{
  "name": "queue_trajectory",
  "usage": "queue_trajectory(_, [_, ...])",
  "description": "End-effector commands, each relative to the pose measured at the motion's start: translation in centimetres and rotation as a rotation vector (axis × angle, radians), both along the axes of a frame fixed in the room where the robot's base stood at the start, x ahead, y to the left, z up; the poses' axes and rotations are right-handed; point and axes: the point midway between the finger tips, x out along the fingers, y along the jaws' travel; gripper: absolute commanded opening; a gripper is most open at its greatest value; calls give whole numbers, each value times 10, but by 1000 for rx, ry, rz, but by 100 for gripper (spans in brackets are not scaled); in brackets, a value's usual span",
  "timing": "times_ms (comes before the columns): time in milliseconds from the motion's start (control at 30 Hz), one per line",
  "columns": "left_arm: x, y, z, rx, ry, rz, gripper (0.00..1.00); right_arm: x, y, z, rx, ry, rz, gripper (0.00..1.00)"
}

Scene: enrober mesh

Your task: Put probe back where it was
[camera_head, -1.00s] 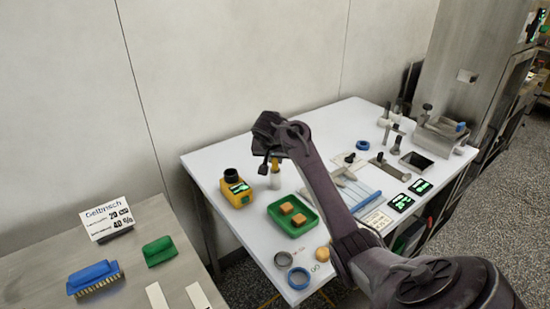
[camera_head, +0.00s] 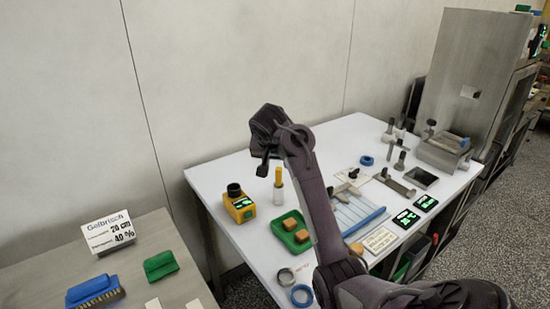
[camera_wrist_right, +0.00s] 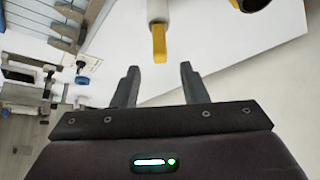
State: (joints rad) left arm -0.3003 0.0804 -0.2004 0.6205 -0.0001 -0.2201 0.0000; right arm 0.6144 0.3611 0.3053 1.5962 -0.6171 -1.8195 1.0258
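A probe-like stick with a yellow upper part (camera_head: 278,177) stands upright in a white holder (camera_head: 279,196) on the white table, right of a yellow meter (camera_head: 240,207) with a black top and green display. My right gripper (camera_head: 262,168) is above the table, just left of the yellow part in the head view. In the right wrist view its two fingers (camera_wrist_right: 158,88) are apart and empty, and the yellow end (camera_wrist_right: 159,45) lies beyond the fingertips, roughly centred between them. My left gripper is not in view.
A green tray (camera_head: 302,247) with brown pieces sits in front of the probe, partly behind my right arm. Rings (camera_head: 301,295) lie at the near edge. Blue-handled tool, displays and metal parts are to the right. A side table (camera_head: 150,285) holds brushes and a sign.

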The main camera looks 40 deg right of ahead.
Motion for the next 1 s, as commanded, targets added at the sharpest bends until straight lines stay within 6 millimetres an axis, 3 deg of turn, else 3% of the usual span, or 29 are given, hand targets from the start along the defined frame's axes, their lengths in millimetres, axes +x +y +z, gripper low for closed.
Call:
queue_trajectory(100, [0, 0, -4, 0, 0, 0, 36, -6, 9, 16, 0, -4, 1, 40])
queue_trajectory(300, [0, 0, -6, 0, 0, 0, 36, -12, 16, 30, 0, 0, 0, 40])
queue_trajectory(867, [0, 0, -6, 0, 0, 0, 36, -13, 16, 32, 0, 1, -1, 40])
queue_trajectory(1000, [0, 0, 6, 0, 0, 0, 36, -13, 16, 44, 0, 0, 0, 40])
